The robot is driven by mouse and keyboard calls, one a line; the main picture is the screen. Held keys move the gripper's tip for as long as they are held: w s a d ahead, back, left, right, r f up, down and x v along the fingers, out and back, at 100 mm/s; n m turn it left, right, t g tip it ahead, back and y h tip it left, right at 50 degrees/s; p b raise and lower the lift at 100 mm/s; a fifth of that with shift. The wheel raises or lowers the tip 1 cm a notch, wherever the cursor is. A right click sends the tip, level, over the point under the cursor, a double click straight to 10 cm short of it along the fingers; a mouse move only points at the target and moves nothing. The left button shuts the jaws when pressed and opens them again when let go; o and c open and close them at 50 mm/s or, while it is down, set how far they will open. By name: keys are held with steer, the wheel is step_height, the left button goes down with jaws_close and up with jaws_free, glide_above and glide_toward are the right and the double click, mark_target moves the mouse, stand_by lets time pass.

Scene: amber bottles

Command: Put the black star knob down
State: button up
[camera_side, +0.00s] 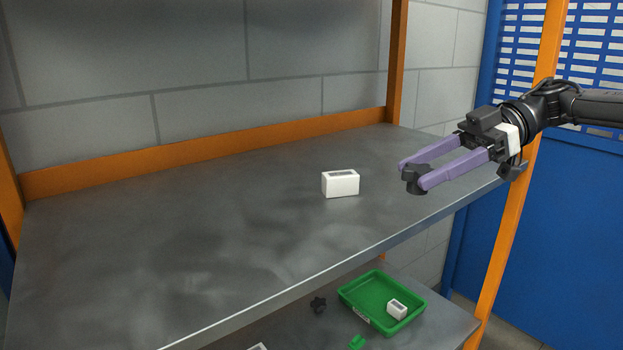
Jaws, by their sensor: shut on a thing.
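My gripper (412,176) has two long purple fingers and reaches in from the right. It is shut on a black star knob (416,187), which sits between the fingertips. The knob appears to be above the right part of the grey metal shelf (190,240); the exact gap below it is hard to tell. Part of the knob is hidden by the near finger.
A white box (341,184) stands on the upper shelf, left of my gripper. The shelf's left side is clear. Orange posts (510,200) frame the rack.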

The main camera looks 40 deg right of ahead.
steer(key=d+r+m+t+h, duration=0.3)
steer(key=d+r+m, duration=0.1)
steer(key=d, duration=0.5)
steer(key=d+r+m+t+h, duration=0.3)
steer(key=d+r, duration=0.1)
steer(key=d, duration=0.6)
glide_above(438, 163)
steer(key=s, duration=0.1)
steer(key=f, duration=0.8)
steer(key=shift+a+f, duration=0.25)
steer(key=shift+a, duration=0.05)
steer(key=shift+w+f, duration=0.15)
steer(key=shift+f, duration=0.05)
steer(key=f, duration=0.3)
steer(key=shift+w+d+f, duration=0.1)
steer(key=shift+w+d, duration=0.1)
steer(key=shift+w, duration=0.05)
steer(key=shift+f, duration=0.25)
steer(key=shift+f, duration=0.3)
